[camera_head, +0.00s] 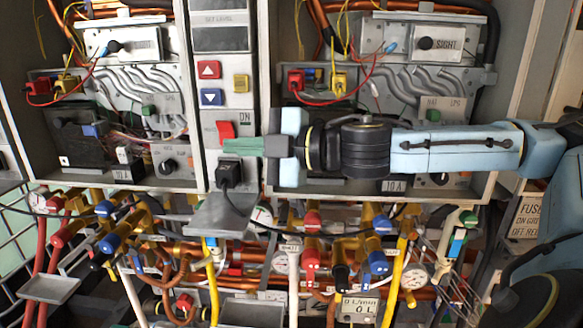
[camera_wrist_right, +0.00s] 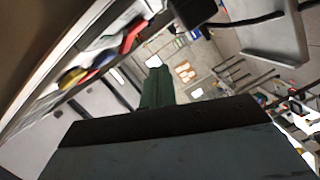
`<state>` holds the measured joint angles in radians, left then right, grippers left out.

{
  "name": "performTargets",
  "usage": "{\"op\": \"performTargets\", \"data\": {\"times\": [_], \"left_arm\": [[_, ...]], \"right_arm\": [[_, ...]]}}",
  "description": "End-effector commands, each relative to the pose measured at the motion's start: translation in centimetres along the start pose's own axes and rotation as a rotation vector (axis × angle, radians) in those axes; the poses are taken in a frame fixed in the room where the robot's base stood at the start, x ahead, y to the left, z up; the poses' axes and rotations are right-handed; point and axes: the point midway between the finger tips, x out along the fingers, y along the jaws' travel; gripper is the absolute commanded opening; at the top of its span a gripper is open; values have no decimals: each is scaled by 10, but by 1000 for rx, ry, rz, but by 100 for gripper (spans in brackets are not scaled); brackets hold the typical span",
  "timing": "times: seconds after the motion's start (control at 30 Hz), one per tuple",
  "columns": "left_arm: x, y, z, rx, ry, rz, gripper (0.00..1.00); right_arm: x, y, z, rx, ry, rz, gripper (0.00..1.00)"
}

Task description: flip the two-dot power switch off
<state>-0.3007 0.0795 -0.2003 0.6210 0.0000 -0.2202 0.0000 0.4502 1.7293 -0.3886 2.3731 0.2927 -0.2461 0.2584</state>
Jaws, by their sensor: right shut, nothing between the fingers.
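A red switch (camera_head: 225,130) sits on the grey centre panel, left of a label reading ON. I cannot make out any dots on it. My right gripper (camera_head: 232,147) comes in from the right, with its green fingers shut and empty. In the head view, the fingertips are just below the red switch, in front of the panel; I cannot tell whether they touch it. The green fingers (camera_wrist_right: 157,88) also show in the right wrist view, with a red part (camera_wrist_right: 133,35) to their upper left. My left gripper is not in view.
A black plug (camera_head: 229,174) with a cable is just below the fingertips, above a grey tray (camera_head: 218,216). A red up button (camera_head: 209,69), a blue down button (camera_head: 212,97) and a yellow button (camera_head: 241,83) are above. Crowded pipes and valves lie below.

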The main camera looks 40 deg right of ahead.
Motion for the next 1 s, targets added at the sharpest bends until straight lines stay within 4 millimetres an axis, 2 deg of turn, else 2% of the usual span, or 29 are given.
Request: {"op": "performTargets", "data": {"times": [0.03, 0.17, 0.73, 1.0], "left_arm": [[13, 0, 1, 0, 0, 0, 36], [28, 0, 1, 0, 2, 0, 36], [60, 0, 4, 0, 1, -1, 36], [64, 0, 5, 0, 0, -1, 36]], "right_arm": [[-3, -6, 2, -7, -2, -1, 0], [-12, -7, 1, -6, -4, -3, 0], [-71, -9, 1, -2, -4, -2, 0], [-85, -9, 1, 2, -2, -4, 0]]}}
